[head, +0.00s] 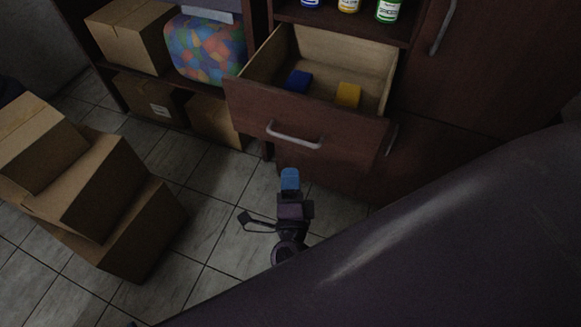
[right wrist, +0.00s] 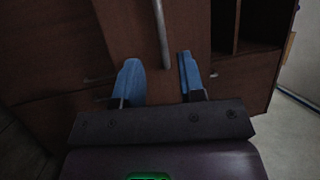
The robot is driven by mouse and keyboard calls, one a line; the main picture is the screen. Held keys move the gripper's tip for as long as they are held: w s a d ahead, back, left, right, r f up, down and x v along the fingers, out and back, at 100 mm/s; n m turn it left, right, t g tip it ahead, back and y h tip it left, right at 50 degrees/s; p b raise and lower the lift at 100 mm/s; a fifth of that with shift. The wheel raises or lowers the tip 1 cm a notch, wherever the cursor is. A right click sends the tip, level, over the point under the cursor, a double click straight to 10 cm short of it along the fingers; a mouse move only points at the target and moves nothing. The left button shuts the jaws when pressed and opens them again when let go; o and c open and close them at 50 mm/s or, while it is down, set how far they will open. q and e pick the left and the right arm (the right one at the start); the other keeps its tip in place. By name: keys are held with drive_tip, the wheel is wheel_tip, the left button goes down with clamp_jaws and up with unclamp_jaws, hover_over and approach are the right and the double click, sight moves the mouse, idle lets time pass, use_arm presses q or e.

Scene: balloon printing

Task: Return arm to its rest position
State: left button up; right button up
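My right gripper (head: 290,175) hangs over the tiled floor in front of the cabinet, below the open drawer's front. In the right wrist view its two blue fingers (right wrist: 159,85) stand apart with nothing between them. A metal handle and the dark wooden cabinet front show beyond the fingertips. The drawer (head: 262,122) is pulled out; a blue block (head: 299,81) and a yellow block (head: 348,95) lie inside it. My left gripper is not seen. A large dark purple part of my own arm covers the lower right of the head view.
Stacked cardboard boxes (head: 95,190) stand on the floor at the left. Shelves behind hold more boxes (head: 130,35) and a colorful patterned item (head: 207,48). Bottles (head: 388,10) stand above the drawer. Tiled floor (head: 222,215) is clear between the boxes and my right gripper.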

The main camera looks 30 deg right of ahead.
idle(0.6)
drive_tip(key=w+a+n+y, duration=0.2)
drive_tip(key=a+n+y, duration=0.3)
drive_tip(key=n+y, duration=0.75)
drive_tip(key=s+d+f+n+g+h+p, duration=0.1)
drive_tip(key=s+d+f+n+g, duration=0.2)
drive_tip(key=s+d+n, duration=0.2)
drive_tip(key=s+d+f+n+g+h, duration=0.2)
drive_tip(key=s+d+n, duration=0.4)
drive_tip(key=s+d, duration=0.3)
drive_tip(key=shift+s+d+f+g+p, duration=0.2)
drive_tip(key=shift+d+f+g+p, duration=0.2)
drive_tip(key=shift+f+g, duration=0.55)
drive_tip(key=shift+h, duration=0.25)
